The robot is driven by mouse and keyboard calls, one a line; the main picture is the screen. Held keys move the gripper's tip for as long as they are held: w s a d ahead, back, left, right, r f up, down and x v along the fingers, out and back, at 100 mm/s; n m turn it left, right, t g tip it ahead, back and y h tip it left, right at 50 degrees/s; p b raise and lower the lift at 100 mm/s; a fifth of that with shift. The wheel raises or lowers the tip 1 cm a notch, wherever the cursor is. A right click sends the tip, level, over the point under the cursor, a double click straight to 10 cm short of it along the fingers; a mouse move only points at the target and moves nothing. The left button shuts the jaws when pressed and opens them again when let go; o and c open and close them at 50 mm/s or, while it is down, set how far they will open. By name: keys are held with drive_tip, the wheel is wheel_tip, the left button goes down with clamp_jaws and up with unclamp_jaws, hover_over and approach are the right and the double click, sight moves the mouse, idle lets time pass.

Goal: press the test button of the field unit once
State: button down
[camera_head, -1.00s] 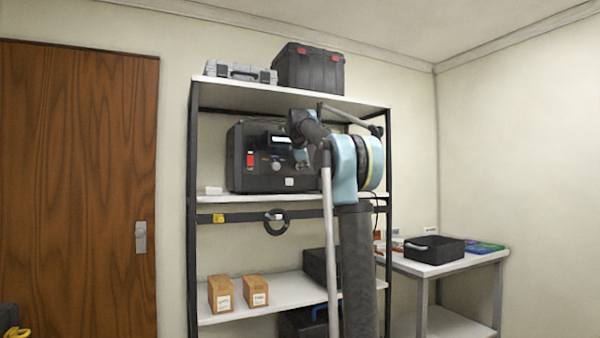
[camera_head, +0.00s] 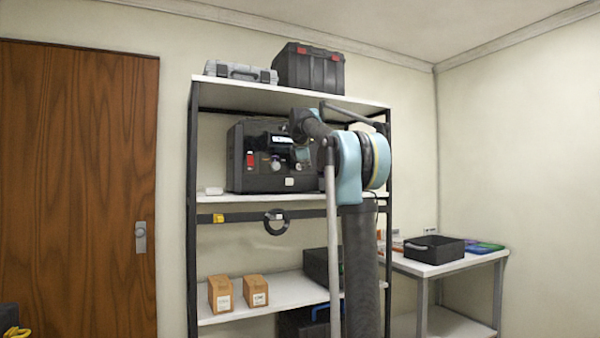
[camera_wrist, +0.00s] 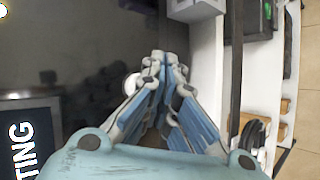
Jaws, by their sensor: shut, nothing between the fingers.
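The field unit (camera_head: 240,170) is a black case on the middle shelf. Its front carries a red switch (camera_head: 250,160), a small screen (camera_head: 282,139) and a round pale knob or button (camera_head: 276,167). In the wrist view the lit screen (camera_wrist: 25,135) shows white letters ending in "TING". My gripper (camera_wrist: 165,58) is shut and empty, its fingertips close to the dark front panel. A pale round part (camera_wrist: 132,82) shows just left of the fingers, partly hidden by them. I cannot tell whether the tips touch the panel. My arm hides the unit's right side in the head view.
The top shelf (camera_head: 220,90) holds a grey case and a black toolbox. A black ring (camera_head: 276,222) hangs below the middle shelf's edge. Two cardboard boxes (camera_head: 238,293) stand on the lower shelf. A side table (camera_head: 440,263) with a black bin is at right.

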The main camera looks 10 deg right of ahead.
drive_tip(key=shift+s+d, duration=0.25)
drive_tip(key=shift+s, duration=0.5)
drive_tip(key=shift+s+d, duration=0.3)
drive_tip(key=shift+s, duration=0.5)
drive_tip(key=shift+s+d, duration=0.25)
drive_tip(key=shift+s, duration=0.5)
drive_tip(key=s+f+m+g+y, duration=0.1)
drive_tip(key=s+f+m+g, duration=0.3)
drive_tip(key=s+f, duration=2.3)
drive_tip(key=s+a+f+m+g+y, duration=0.1)
drive_tip(key=s+f+m+g, duration=0.3)
drive_tip(key=s+f+m, duration=0.8)
drive_tip(key=s+f+y, duration=0.1)
drive_tip(key=s+f, duration=1.4)
drive_tip(key=f, duration=0.3)
drive_tip(key=shift+s+f+g, duration=0.35)
drive_tip(key=shift+f+g, duration=0.05)
drive_tip(key=shift+w+f, duration=0.2)
drive_tip(key=shift+w, duration=0.3)
